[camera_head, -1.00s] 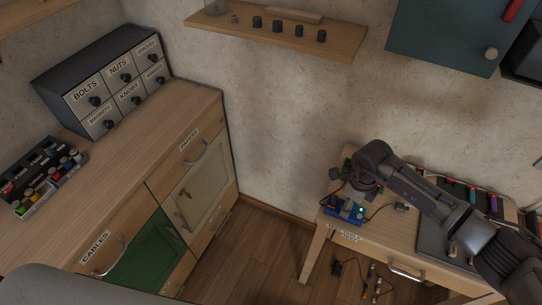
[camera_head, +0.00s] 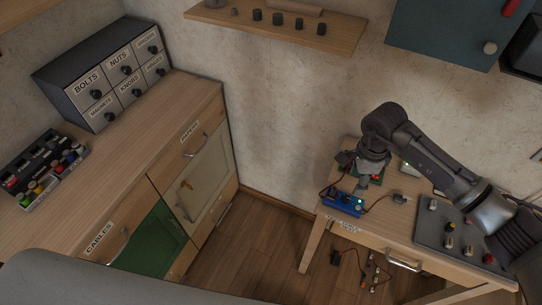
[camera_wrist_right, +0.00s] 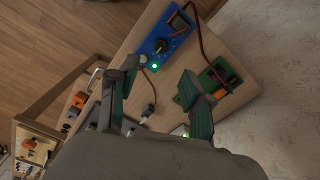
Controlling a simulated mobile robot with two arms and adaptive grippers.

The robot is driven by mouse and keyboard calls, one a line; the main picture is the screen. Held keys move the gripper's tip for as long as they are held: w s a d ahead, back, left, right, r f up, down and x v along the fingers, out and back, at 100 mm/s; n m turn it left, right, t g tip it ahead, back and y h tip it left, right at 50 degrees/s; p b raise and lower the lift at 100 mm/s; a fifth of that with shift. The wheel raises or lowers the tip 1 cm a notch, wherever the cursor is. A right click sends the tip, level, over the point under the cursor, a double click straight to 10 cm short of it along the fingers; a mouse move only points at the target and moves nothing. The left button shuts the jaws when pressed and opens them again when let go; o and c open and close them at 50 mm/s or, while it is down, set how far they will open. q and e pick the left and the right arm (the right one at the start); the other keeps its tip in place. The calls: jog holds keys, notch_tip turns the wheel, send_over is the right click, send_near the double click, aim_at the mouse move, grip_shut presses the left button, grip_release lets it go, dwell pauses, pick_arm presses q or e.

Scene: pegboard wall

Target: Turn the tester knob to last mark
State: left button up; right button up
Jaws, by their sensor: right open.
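The blue tester (camera_head: 343,203) sits near the left end of the small wooden table, with a lit green light. In the right wrist view the blue tester (camera_wrist_right: 176,27) shows a dark round knob (camera_wrist_right: 161,45) and a meter window. Its marks are too small to read. My right gripper (camera_wrist_right: 158,78) is open and empty, with its fingers apart and the knob beyond them, slightly up in the picture. In the head view my right gripper (camera_head: 364,188) hangs down just behind the tester, partly covering a green board. My left gripper is not in view.
A green board (camera_wrist_right: 220,76) with an orange part lies beside the tester. Red and dark cables (camera_wrist_right: 198,30) run from the tester. A grey panel with several knobs (camera_head: 432,232) lies to the right. A wooden cabinet (camera_head: 150,165) stands at the left.

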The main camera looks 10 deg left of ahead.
jog(key=s+a+r+m+y, duration=0.1)
jog(key=a+r+m+y, duration=0.1)
jog(key=a+r+y, duration=0.2)
jog(key=s+a+r+m+y, duration=0.2)
jog(key=a+y, duration=0.4)
jog(key=a, duration=0.4)
jog(key=s+a+r+m+t+y+b, duration=0.1)
jog(key=s+a+r+m+y, duration=0.1)
jog(key=a+r+m+y, duration=0.2)
jog(key=shift+s+a+r+y, duration=0.2)
jog(key=shift+a+r+y, duration=0.95)
jog(key=shift+a, duration=0.85)
jog(key=shift+r, duration=0.1)
